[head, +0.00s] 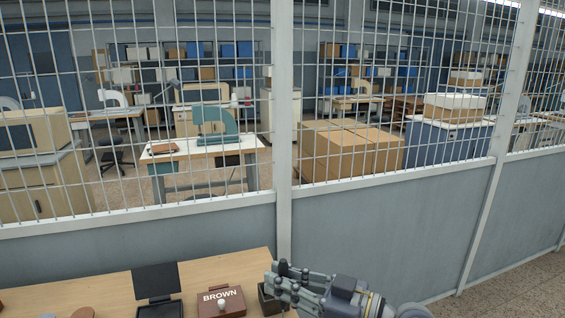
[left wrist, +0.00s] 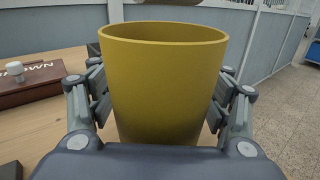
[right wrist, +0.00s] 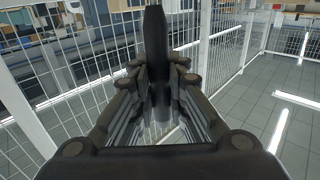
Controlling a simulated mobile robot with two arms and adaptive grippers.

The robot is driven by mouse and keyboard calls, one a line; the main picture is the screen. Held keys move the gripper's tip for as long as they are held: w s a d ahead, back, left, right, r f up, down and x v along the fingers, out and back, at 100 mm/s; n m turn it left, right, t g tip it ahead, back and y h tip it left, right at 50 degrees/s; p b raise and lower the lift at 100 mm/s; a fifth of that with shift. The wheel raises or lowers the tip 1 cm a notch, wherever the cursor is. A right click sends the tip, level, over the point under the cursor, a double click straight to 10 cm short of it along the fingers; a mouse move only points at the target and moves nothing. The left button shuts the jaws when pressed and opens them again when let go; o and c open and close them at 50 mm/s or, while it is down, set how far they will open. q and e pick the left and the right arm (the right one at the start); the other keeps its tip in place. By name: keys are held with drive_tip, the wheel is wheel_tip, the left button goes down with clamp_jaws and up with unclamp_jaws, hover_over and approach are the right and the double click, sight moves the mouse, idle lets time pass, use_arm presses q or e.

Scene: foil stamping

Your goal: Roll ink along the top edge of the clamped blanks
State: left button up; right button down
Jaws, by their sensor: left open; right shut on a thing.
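My right gripper (head: 285,277) is at the bottom of the head view, above the bench's right end. It is shut on a dark upright thing, seen in the right wrist view (right wrist: 156,60); I cannot tell whether it is the ink roller. My left gripper (left wrist: 160,100) is open, its fingers on either side of a yellow tub (left wrist: 150,90) with an open top. A brown case (head: 215,301) marked BROWN, with a white knob, lies on the bench; it also shows in the left wrist view (left wrist: 35,85). No clamped blanks can be made out.
The wooden bench (head: 120,290) stands before a grey panel with wire mesh (head: 283,100) above. A black open case (head: 157,283) stands left of the brown one. A dark container (head: 268,300) is partly hidden beside my right gripper. Boxes and machines stand beyond the mesh.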

sight(282, 260)
wheel_tip(282, 260, down, 3)
drive_tip(key=shift+r, duration=0.75)
use_arm(q)
drive_tip(key=shift+s+a, duration=0.1)
drive_tip(key=shift+s, duration=0.2)
use_arm(e)
wheel_tip(282, 260, up, 6)
drive_tip(key=shift+r, duration=0.2)
use_arm(q)
drive_tip(key=v, duration=0.8)
drive_tip(key=shift+s+a, duration=0.15)
drive_tip(key=shift+s, duration=0.15)
use_arm(e)
drive_tip(key=shift+s+r, duration=0.1)
drive_tip(key=shift+r, duration=0.4)
use_arm(q)
drive_tip(key=shift+s+a, duration=0.15)
drive_tip(key=shift+s, duration=0.45)
